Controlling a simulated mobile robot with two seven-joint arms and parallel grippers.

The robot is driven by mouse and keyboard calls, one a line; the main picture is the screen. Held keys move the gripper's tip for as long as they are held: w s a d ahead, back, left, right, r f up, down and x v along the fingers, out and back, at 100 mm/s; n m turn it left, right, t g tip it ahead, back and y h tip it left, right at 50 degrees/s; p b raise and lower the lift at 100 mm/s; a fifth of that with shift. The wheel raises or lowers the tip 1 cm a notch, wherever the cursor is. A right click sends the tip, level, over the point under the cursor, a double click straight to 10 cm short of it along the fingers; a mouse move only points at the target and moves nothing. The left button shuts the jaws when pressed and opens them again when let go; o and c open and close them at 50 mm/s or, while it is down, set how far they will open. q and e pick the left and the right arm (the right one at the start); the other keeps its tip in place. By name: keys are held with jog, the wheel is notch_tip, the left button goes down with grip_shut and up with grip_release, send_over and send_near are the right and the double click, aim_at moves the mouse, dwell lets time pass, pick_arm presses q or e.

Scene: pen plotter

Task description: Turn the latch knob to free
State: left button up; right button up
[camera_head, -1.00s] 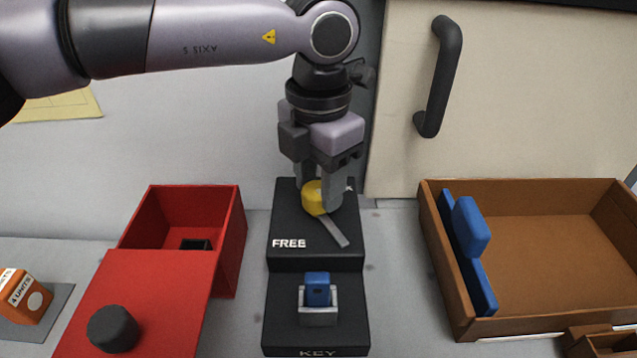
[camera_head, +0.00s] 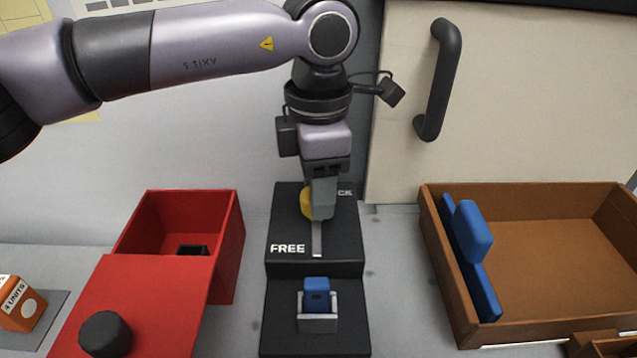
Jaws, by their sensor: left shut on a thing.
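The yellow latch knob (camera_head: 307,203) sits on top of the black block (camera_head: 345,240), partly hidden behind the fingers. Its grey pointer bar (camera_head: 317,240) points toward the front edge, just right of the white word FREE (camera_head: 287,249). Another label at the back right is partly covered; only its end, CK, shows. My left gripper (camera_head: 322,212) reaches down from above and is shut on the knob. One finger hides the other from this side. My right gripper is not in view.
A brown wooden tray (camera_head: 448,262) with a blue-handled piece (camera_head: 473,231) stands right.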

pick_arm(q)
jog(key=shift+r, duration=0.1)
jog(key=o, duration=1.1)
jog(key=shift+c, duration=0.2)
jog(key=shift+r, duration=3.55)
